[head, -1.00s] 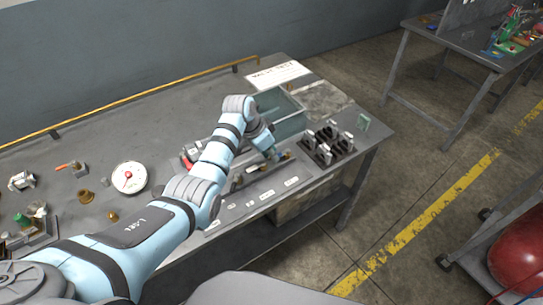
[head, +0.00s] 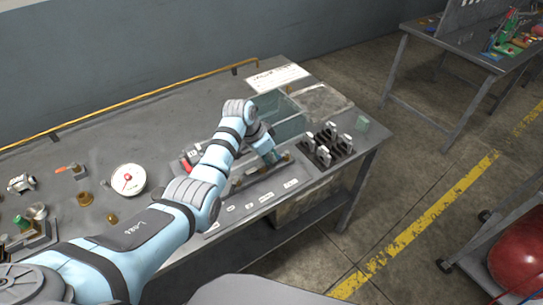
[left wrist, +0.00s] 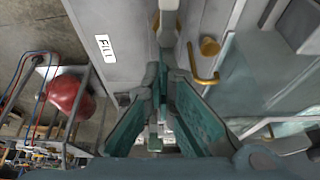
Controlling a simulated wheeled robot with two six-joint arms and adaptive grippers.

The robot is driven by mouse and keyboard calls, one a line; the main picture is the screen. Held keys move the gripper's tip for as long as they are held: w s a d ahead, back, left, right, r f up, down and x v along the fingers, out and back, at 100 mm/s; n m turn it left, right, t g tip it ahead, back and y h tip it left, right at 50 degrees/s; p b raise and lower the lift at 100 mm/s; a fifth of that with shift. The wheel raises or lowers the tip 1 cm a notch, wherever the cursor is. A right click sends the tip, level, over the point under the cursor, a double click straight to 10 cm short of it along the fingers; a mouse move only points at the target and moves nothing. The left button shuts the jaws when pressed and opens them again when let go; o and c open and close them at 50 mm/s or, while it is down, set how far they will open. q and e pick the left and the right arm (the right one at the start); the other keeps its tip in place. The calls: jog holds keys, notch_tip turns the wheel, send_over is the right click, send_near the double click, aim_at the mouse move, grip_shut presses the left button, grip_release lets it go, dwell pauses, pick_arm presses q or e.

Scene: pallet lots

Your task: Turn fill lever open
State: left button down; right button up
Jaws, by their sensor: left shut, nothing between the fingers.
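My left gripper (head: 275,158) is at the right part of the labelled pipe panel (head: 240,208), low over its fittings. In the left wrist view my left gripper (left wrist: 165,78) has its grey and teal fingers together with nothing held between them. A white FILL label (left wrist: 105,48) lies on the grey panel to the left of the fingers. A grey and brass fitting (left wrist: 167,10) runs down toward the fingertips, and a yellow hooked part (left wrist: 204,80) is just right of them. I cannot tell which part is the fill lever; the gripper hides some of it. My right gripper does not show.
A clear tank (head: 283,118) stands behind the gripper. A black rack with several pale upright pieces (head: 328,147) is to its right. A round white gauge (head: 128,180) and brass parts (head: 85,198) lie on the left of the bench. A red tank (head: 522,250) stands beyond the aisle.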

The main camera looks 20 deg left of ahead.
pick_arm(q)
jog(key=shift+w+a+r+n+p, duration=0.1)
jog(key=shift+w+r+n+p, duration=0.25)
jog(key=shift+p, duration=0.35)
jog(key=c, duration=1.9)
grip_release()
jog(key=shift+s+f, duration=0.15)
jog(key=shift+c, duration=0.2)
jog(key=shift+f, duration=0.15)
jog(key=v, duration=1.2)
jog(key=shift+s, duration=0.15)
